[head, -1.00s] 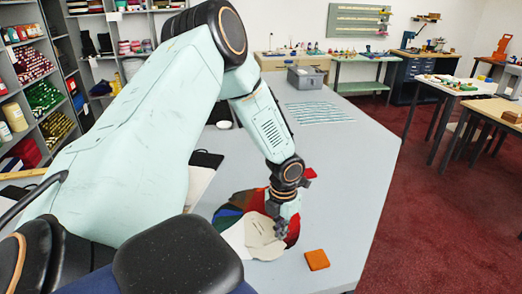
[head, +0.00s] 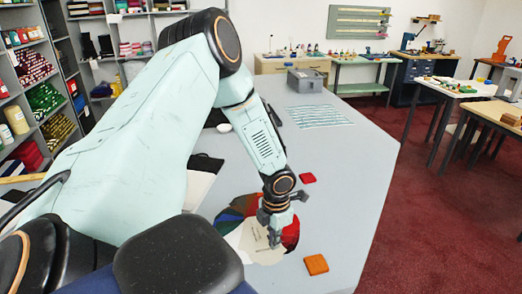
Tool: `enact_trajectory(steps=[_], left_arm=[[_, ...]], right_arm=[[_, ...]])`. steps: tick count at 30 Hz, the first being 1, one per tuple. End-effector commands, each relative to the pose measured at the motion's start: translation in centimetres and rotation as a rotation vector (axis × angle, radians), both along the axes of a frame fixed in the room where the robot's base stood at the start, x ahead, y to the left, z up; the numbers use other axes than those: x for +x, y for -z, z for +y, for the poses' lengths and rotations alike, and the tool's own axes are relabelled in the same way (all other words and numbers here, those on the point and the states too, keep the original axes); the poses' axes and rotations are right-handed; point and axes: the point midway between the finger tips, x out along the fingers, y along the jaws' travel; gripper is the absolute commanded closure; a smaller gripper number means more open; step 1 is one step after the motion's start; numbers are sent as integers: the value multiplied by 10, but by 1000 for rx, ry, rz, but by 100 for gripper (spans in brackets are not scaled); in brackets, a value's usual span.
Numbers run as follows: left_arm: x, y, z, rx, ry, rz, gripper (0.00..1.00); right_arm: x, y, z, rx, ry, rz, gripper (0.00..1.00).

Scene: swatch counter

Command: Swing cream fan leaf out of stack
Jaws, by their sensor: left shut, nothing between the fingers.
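The fan stack of coloured leaves lies on the grey counter, with dark blue, green and red leaves (head: 290,232) spread around it. The cream leaf (head: 256,246) lies at the front of the fan, pointing toward the counter's near side. My left gripper (head: 274,240) is shut and empty, its fingertips over the cream leaf near the red leaves. I cannot tell whether the fingertips touch the leaf. My left arm hides part of the fan's back. My right gripper is not in view.
The counter (head: 355,170) is clear on the right.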

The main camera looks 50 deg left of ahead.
Motion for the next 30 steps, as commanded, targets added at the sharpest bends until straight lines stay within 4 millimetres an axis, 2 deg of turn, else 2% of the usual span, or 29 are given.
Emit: enact_trajectory(steps=[12, 30], left_arm=[[-20, 0, 5, 0, 181, -1, 100], [-17, -7, 3, 1, 187, 0, 100]], right_arm=[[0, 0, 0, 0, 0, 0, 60], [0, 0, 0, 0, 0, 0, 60]])
